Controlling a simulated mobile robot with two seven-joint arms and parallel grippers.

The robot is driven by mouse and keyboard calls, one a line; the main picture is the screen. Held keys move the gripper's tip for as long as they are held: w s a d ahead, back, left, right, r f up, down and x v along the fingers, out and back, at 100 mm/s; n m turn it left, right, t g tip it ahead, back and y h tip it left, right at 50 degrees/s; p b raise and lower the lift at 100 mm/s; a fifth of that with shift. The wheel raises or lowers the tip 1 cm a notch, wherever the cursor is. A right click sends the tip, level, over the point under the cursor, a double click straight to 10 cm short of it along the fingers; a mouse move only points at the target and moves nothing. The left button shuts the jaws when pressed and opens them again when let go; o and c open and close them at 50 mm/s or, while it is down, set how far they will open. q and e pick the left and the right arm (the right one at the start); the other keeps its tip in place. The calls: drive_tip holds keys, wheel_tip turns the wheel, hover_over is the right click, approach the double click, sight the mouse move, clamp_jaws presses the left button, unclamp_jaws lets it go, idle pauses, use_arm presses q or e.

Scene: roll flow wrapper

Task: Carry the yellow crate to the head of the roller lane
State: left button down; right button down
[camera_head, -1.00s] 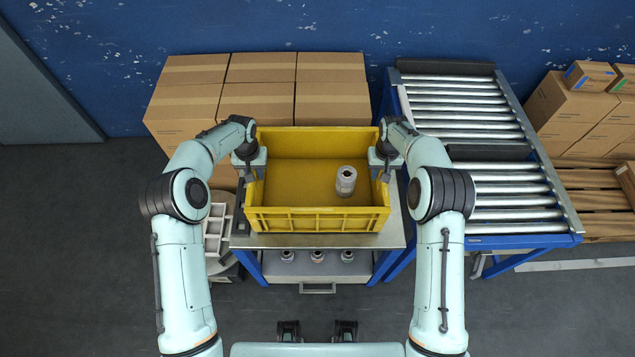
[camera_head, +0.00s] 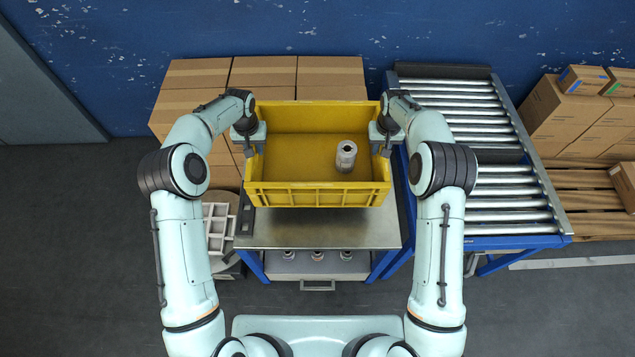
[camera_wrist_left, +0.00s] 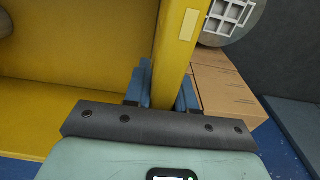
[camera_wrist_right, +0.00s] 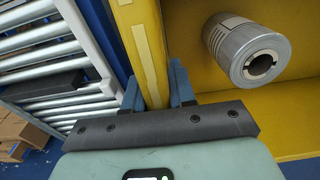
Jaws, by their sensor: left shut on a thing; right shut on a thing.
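The yellow crate (camera_head: 318,194) is held between my two grippers, above the steel bench top, which shows bare in front of it. One grey metal cylinder (camera_head: 346,155) stands inside, right of centre; it also shows in the right wrist view (camera_wrist_right: 246,46). My left gripper (camera_head: 250,146) is shut on the crate's left wall, with the wall between its fingers in the left wrist view (camera_wrist_left: 164,88). My right gripper (camera_head: 383,146) is shut on the right wall, likewise in the right wrist view (camera_wrist_right: 154,88). The roller lane (camera_head: 510,198) lies to the right.
The steel bench (camera_head: 310,229) is under and in front of the crate, with several parts on its lower shelf. Cardboard boxes (camera_head: 263,72) stand behind. A dark bar (camera_head: 490,156) crosses the rollers midway. A round stand with a white divided tray (camera_head: 217,226) is at left.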

sight(251, 175)
use_arm(q)
drive_tip(key=shift+w+r, duration=0.1)
use_arm(e)
drive_tip(key=shift+w+r, duration=0.1)
use_arm(q)
drive_tip(key=shift+s, duration=0.2)
use_arm(e)
drive_tip(key=shift+s, duration=0.2)
idle(0.3)
